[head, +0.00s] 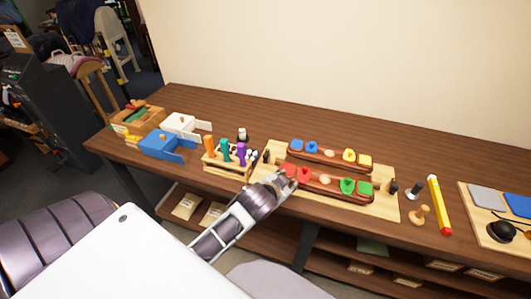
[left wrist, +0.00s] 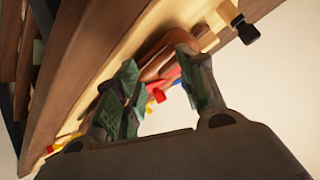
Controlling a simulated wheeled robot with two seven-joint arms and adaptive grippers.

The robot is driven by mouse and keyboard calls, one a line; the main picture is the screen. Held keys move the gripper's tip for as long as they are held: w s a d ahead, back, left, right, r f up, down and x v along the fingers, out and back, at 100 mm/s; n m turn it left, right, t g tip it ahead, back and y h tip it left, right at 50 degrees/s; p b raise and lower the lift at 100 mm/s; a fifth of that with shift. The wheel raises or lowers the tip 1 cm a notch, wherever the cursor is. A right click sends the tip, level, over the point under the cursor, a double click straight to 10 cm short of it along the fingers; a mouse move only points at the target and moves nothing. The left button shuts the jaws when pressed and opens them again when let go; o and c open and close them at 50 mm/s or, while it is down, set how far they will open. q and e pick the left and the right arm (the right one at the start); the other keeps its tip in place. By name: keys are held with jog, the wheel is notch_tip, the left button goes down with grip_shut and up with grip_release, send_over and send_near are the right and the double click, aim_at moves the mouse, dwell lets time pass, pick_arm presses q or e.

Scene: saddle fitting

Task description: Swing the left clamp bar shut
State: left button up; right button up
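My left gripper (head: 284,182) is over the left end of the front brown saddle bar (head: 328,188), which carries red, tan and green pieces. In the left wrist view its fingers (left wrist: 163,68) are spread apart with nothing clearly held between them. A dark-tipped part (head: 267,156) stands at the left end of the light wooden board (head: 385,208), and may be the left clamp bar. The left wrist view shows a black knob (left wrist: 246,31) beyond the fingers, on a short yellowish piece. Whether the bar is swung open is too small to tell. My right gripper is not in view.
A back saddle bar (head: 328,156) with blue and yellow pieces lies behind. A rack (head: 228,167) of coloured handles stands left of the board. Blue (head: 160,146) and white boxes are farther left. A stamp (head: 420,215) and yellow level (head: 439,205) lie right.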

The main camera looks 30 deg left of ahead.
pick_arm(q)
jog(key=w+d+r+m+t+h, duration=0.2)
jog(key=w+d+r+m+t, duration=0.1)
jog(key=r, duration=0.4)
jog(key=w+d+r+m+t+h, duration=0.2)
jog(key=w+r+t, duration=0.15)
jog(key=r, duration=0.25)
jog(key=w+d+r+m+t+h, duration=0.2)
jog(key=w+d+r+m, duration=0.15)
jog(key=r, duration=0.35)
jog(key=s+d+r+m+g+h, duration=0.3)
jog(key=d+m+g+h, duration=0.35)
jog(key=m, duration=0.45)
jog(key=s+d+r+m+g+h, duration=0.2)
jog(key=d+r+m+g+h, duration=0.25)
jog(key=d+m+h, duration=0.5)
jog(key=a+f+m+g+y, duration=0.8)
jog(key=a+f+m+y, duration=0.25)
jog(key=a+f, duration=0.2)
jog(key=w+a+r+n+y, duration=0.1)
jog(key=a+n+y, duration=0.2)
jog(key=a+y, duration=0.7)
jog(key=a, duration=1.3)
jog(key=shift+w+a+r, duration=0.15)
jog(key=shift+w+a, duration=0.2)
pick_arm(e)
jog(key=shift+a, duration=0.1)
pick_arm(q)
jog(key=shift+y, duration=0.25)
